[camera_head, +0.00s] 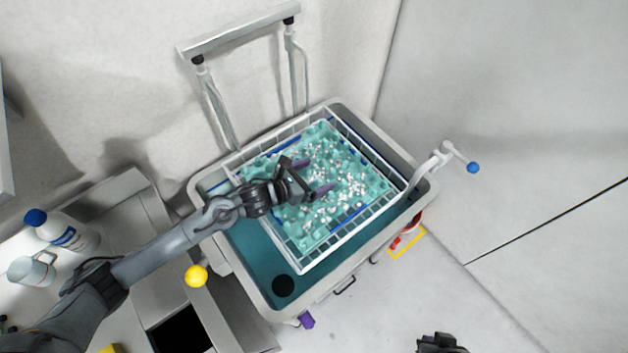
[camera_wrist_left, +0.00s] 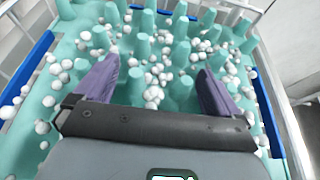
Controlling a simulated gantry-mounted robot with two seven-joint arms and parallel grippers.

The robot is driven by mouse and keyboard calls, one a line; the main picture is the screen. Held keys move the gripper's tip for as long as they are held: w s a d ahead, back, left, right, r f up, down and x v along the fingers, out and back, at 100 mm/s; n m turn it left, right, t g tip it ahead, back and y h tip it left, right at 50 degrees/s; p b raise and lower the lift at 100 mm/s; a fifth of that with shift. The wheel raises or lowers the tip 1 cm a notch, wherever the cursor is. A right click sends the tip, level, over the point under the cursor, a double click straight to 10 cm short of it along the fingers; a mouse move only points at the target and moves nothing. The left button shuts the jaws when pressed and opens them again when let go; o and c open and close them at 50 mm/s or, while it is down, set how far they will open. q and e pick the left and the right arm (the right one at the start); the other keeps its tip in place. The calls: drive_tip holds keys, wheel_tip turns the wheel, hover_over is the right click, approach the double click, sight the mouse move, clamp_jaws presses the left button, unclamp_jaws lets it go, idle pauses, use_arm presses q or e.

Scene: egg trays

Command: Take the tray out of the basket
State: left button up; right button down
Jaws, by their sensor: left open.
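A teal egg tray (camera_head: 365,187) with rows of cone-like posts lies in a white wire basket (camera_head: 337,243). Many small white balls are scattered over the tray. The basket sits in a grey tub with a teal inside. My left gripper (camera_head: 311,178) is over the middle of the tray, with purple fingers spread open and nothing between them but posts and balls. In the left wrist view, the open left gripper (camera_wrist_left: 155,85) points at the tray (camera_wrist_left: 190,60); whether its fingertips touch the posts I cannot tell. A dark part of my right arm shows at the bottom edge; its fingers cannot be made out.
Blue strips (camera_wrist_left: 27,75) run along the basket's sides. The tub (camera_head: 262,290) has a raised handle frame (camera_head: 240,31) behind and a blue-knobbed crank (camera_head: 455,155) at right. A bottle (camera_head: 62,232) and a jug (camera_head: 32,270) stand at left. The floor at right is mostly clear.

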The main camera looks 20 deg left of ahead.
use_arm(q)
drive_tip(key=shift+c, duration=0.3)
drive_tip(key=shift+r, duration=0.1)
drive_tip(key=c, duration=1.2)
